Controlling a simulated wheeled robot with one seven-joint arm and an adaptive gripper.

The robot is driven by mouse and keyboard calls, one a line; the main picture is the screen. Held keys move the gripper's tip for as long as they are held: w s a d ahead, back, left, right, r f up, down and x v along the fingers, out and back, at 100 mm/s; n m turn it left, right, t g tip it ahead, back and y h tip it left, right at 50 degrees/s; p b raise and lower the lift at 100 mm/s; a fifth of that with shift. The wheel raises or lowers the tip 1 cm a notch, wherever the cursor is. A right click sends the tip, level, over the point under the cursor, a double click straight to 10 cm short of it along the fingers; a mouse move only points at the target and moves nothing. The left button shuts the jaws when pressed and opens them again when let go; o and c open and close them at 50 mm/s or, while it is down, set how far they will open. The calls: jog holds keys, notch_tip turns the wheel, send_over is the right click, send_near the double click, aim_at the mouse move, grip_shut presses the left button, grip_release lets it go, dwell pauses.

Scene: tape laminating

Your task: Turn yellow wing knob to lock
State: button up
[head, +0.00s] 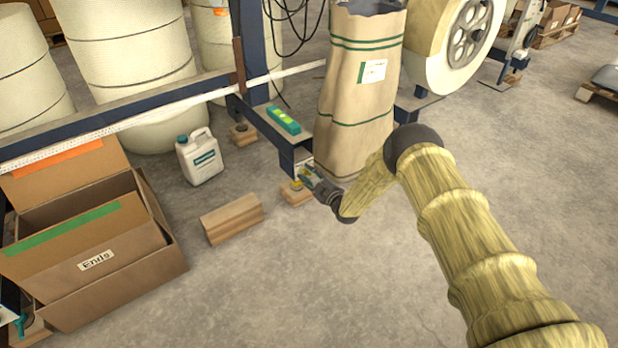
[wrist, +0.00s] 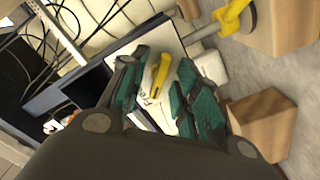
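The yellow wing knob (wrist: 159,75) shows in the wrist view on a white plate with dark lettering. My gripper (wrist: 160,92) has teal-padded fingers on either side of the knob. The fingers are apart, with a gap on the knob's right; the left finger looks close to it, but I cannot tell if they touch. In the head view my gripper (head: 308,176) is low at the end of the blue frame leg, and the knob is too small to make out there.
A wooden block (wrist: 262,122) lies right of my fingers in the wrist view. A yellow piece with a round foot (wrist: 232,17) is above it. In the head view, a tan sack (head: 358,95) stands just behind my gripper, and a green level (head: 283,120) lies on the blue beam.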

grip_shut()
jog(key=shift+m, duration=0.4)
jog(key=m, duration=0.3)
jog(key=shift+m+p, duration=0.3)
jog(key=shift+m, duration=0.1)
jog(key=m, duration=0.4)
jog(key=shift+f+m, duration=0.1)
jog(key=shift+m, duration=0.2)
jog(key=m, duration=0.4)
jog(key=m+b, duration=0.1)
jog(key=m, duration=0.3)
jog(key=shift+m, duration=0.3)
jog(key=shift+s, duration=0.1)
